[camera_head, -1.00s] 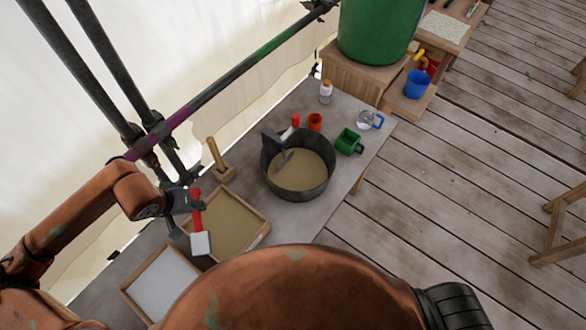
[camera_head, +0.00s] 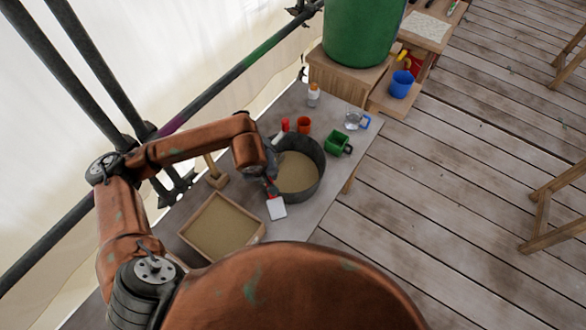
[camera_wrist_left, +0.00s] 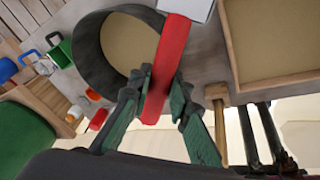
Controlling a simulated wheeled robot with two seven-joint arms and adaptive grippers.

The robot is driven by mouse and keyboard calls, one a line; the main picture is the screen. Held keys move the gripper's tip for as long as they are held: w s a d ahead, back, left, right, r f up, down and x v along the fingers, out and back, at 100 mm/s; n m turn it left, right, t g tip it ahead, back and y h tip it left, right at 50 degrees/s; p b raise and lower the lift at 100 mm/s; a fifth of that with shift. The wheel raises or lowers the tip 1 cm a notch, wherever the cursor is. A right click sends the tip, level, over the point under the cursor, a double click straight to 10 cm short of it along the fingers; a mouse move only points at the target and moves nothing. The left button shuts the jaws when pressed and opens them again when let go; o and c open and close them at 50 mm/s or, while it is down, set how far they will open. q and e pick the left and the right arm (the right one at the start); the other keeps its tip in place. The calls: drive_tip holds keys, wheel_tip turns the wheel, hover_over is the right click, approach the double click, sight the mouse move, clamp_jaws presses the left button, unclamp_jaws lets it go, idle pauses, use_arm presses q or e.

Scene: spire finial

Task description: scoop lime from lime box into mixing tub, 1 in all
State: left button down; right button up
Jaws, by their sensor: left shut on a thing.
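My left gripper (camera_head: 268,181) is shut on the red handle of a scoop (camera_head: 277,208). Its white end points toward the bottom of the head view; whether that white is lime cannot be told. The dark round mixing tub (camera_head: 317,178) holds tan material. The gripper is at the tub's lower-left rim, and the white end shows just outside the rim. In the left wrist view the red handle (camera_wrist_left: 166,62) lies between the fingers (camera_wrist_left: 158,97), beside the tub (camera_wrist_left: 88,52). My right gripper is not in view.
A wooden box of tan sand (camera_head: 257,238) stands left of the tub. A wooden-handled tool (camera_head: 216,178) stands at left.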

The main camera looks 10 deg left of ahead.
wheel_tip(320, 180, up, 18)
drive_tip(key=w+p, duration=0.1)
drive_tip(key=p, duration=1.6)
use_arm(q)
drive_tip(key=w+d+f+n+g+h+b, duration=0.1)
drive_tip(key=n+h+b, duration=0.5)
drive_tip(key=n, duration=1.1)
drive_tip(key=w+d+f+n+g+h+b, duration=0.1)
drive_tip(key=w+f+n+h+b, duration=0.2)
drive_tip(key=n+h+b, duration=0.4)
drive_tip(key=f+n+b, duration=0.1)
drive_tip(key=n+b, duration=0.3)
drive_tip(key=n, duration=0.6)
drive_tip(key=shift+w, duration=0.4)
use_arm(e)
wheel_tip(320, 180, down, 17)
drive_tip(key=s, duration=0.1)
